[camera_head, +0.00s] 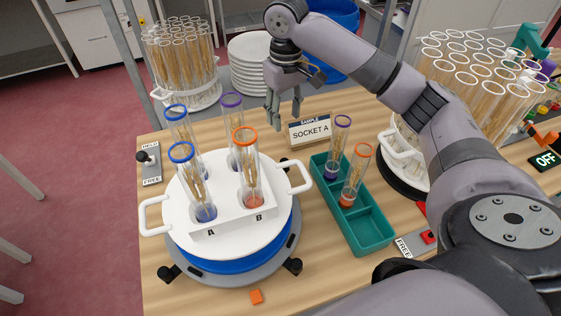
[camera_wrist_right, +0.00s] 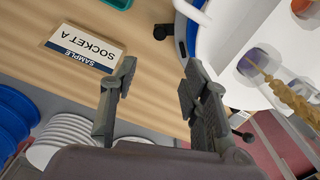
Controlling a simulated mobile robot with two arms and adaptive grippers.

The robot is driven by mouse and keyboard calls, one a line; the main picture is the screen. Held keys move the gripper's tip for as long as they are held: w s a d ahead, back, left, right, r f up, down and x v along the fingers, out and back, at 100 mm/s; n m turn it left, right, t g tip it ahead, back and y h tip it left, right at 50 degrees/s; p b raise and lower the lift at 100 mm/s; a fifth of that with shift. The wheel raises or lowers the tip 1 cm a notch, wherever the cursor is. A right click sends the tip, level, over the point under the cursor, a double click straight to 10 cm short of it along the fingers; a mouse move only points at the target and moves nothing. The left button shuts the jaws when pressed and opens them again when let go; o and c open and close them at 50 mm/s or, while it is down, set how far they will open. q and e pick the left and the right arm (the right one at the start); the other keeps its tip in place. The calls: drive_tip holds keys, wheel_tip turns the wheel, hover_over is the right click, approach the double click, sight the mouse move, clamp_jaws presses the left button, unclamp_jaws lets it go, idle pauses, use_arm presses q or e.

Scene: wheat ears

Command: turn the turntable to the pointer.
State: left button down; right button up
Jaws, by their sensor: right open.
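The turntable (camera_head: 274,225) has a white top, a blue underside and a grey base. White handles stick out at its left (camera_head: 152,215) and right (camera_head: 299,178). Its block, marked A and B at the front, holds two blue-ringed tubes, one purple-ringed and one orange-ringed tube. A small orange marker (camera_head: 256,297), perhaps the pointer, lies on the table in front of the base. My right gripper (camera_head: 284,118) is open and empty, behind the turntable; its spread fingers also show in the right wrist view (camera_wrist_right: 158,88). My left gripper is out of view.
A "SOCKET A" sign (camera_head: 310,130) stands right of my gripper. A teal tray (camera_head: 372,232) holds two tubes. A HOLD/FREE lever (camera_head: 149,160) is at the left edge. Stacked plates (camera_head: 250,65) and tube carousels stand behind and to the right.

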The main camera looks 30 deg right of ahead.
sight(285, 160)
wheel_tip(285, 160, down, 17)
drive_tip(key=shift+s+f+p, duration=0.15)
drive_tip(key=shift+p, duration=0.25)
drive_tip(key=shift+c, duration=0.4)
clamp_jaws()
idle(0.6)
